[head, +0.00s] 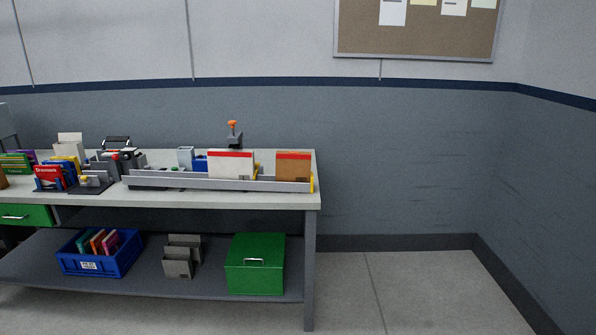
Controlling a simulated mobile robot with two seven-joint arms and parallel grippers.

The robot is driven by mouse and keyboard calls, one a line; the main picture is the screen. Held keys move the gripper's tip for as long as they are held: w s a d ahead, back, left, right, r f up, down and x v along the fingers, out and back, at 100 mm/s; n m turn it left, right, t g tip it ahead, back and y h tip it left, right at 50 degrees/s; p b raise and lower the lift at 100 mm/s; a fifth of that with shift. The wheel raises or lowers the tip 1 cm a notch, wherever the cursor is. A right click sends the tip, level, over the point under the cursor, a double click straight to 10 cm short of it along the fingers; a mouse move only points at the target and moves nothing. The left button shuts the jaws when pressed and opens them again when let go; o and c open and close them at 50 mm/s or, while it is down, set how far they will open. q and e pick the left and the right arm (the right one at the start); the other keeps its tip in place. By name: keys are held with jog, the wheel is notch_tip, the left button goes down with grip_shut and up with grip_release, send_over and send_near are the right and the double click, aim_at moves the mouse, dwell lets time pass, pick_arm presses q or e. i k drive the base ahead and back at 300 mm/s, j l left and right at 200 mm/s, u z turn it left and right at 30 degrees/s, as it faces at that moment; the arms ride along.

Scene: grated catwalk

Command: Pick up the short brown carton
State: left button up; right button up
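A short brown carton (293,167) with a red band along its top stands upright at the right end of a long grey tray or rail (150,182) on the workbench. A wider white carton (231,166), also with a red top band, stands to its left with a small gap between them. The tray's front wall hides the lower edges of both cartons. Neither of my grippers shows in the head view.
The workbench (225,200) ends at the right, with open floor (410,290) beyond. An orange-topped device (233,134) stands behind the tray. Books and stationery crowd the left. The lower shelf holds a blue bin (98,262) and a green box (255,276).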

aim_at(286, 170)
jog(key=i, duration=1.45)
jog(key=i+u, duration=0.15)
jog(key=i, duration=0.5)
jog(key=i+l+u, duration=0.2)
jog(key=i, duration=0.4)
jog(key=u, duration=0.2)
